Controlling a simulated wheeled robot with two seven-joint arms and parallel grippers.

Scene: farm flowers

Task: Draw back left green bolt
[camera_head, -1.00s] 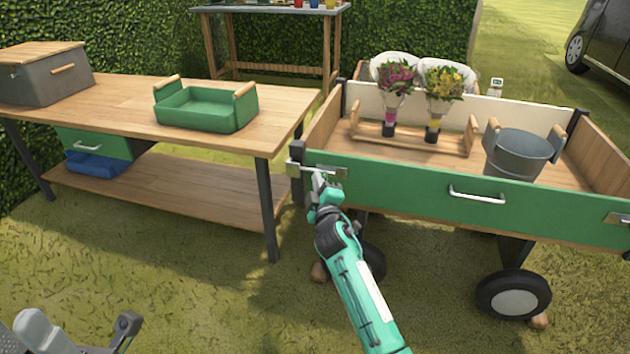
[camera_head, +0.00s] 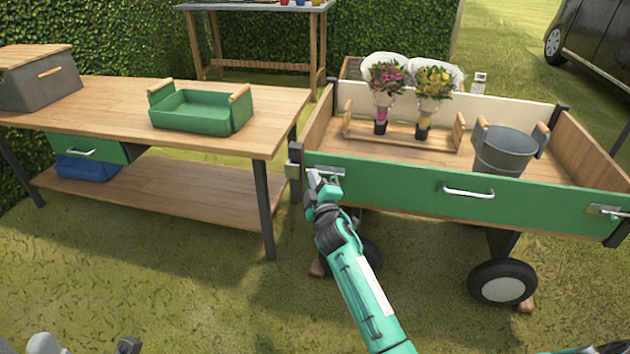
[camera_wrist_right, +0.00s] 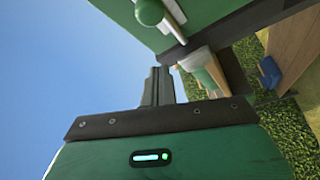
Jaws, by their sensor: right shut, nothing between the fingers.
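The left bolt (camera_head: 328,171) is a silver fitting at the left end of the green front board (camera_head: 410,188) of the cart. In the right wrist view a round green knob (camera_wrist_right: 150,12) shows beside a silver part at the top. My right gripper (camera_head: 317,184) is at the bolt, just in front of the board, and hides part of it. In the wrist view its fingers (camera_wrist_right: 161,80) are shut and empty, with a gap between their tips and the knob. Whether the rod still crosses the corner post is hard to tell. My left gripper does not show clearly.
A wooden table (camera_head: 275,108) with a green tray (camera_head: 195,128) stands left of the cart. The cart holds two bouquets in a wooden rack (camera_head: 440,143) and a grey bucket (camera_head: 502,153). A second bolt (camera_head: 607,210) sits at the board's right end. Grass lies in front.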

